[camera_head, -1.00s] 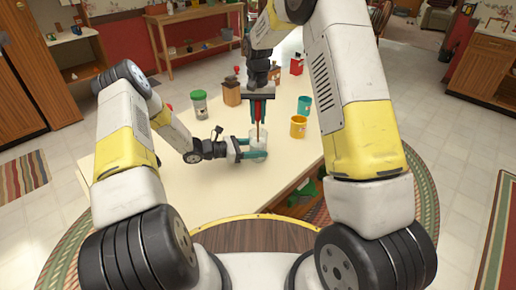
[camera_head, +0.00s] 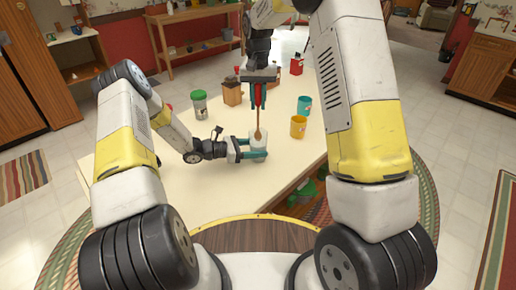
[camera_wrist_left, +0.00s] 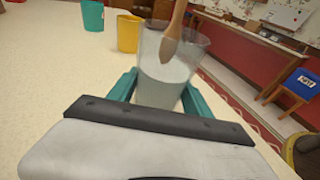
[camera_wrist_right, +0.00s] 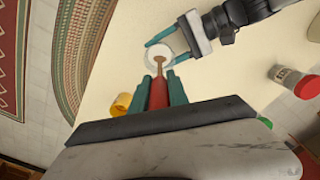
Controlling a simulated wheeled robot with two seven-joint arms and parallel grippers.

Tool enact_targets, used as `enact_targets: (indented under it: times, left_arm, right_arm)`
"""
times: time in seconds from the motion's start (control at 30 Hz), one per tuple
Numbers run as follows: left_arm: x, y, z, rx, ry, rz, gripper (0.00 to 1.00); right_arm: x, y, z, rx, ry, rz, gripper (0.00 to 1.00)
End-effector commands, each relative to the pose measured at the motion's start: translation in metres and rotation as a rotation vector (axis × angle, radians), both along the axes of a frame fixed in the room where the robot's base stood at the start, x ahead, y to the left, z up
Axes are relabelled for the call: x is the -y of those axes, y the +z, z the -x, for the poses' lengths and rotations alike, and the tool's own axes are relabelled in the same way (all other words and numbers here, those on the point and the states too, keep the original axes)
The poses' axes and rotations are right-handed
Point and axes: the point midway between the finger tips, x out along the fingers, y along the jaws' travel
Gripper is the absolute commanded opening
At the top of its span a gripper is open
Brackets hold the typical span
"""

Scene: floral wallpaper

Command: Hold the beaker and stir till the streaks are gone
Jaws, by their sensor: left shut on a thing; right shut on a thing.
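The clear beaker (camera_head: 259,153) stands upright on the table with pale, even-looking liquid in its lower part; I make out no streaks in the left wrist view (camera_wrist_left: 160,92). My left gripper (camera_head: 254,149) is shut around the beaker from the side. My right gripper (camera_head: 259,104) points down above it, shut on the red handle of a wooden spoon (camera_head: 259,132). The spoon's bowl (camera_wrist_left: 172,42) hangs at the beaker's mouth, its tip apparently just above the liquid. The right wrist view looks down the spoon handle (camera_wrist_right: 158,94) onto the beaker (camera_wrist_right: 159,51).
A yellow cup (camera_head: 298,127) and a teal cup (camera_head: 304,106) stand right of the beaker. A green-lidded jar (camera_head: 200,107) and a brown wooden block (camera_head: 232,94) stand behind left. A red container (camera_head: 296,67) is farther back. The table's left front is clear.

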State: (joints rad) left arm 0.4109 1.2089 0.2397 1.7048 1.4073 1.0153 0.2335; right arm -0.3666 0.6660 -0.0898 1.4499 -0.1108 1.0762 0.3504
Motion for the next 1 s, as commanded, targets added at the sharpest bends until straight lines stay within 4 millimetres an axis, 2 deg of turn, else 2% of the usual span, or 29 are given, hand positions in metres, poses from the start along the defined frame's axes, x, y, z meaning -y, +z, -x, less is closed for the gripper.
enact_targets:
  times: [0.7, 1.0]
  left_arm:
    - [0.0, 0.0, 0.0, 0.0, 0.0, 0.001, 0.19]
    - [0.0, 0.0, 0.0, 0.0, 0.0, 0.001, 0.19]
  right_arm:
    - [0.0, 0.058, 0.0, 0.001, 0.001, 0.0, 0.0]
    - [0.0, 0.066, 0.0, -0.001, 0.001, 0.0, 0.0]
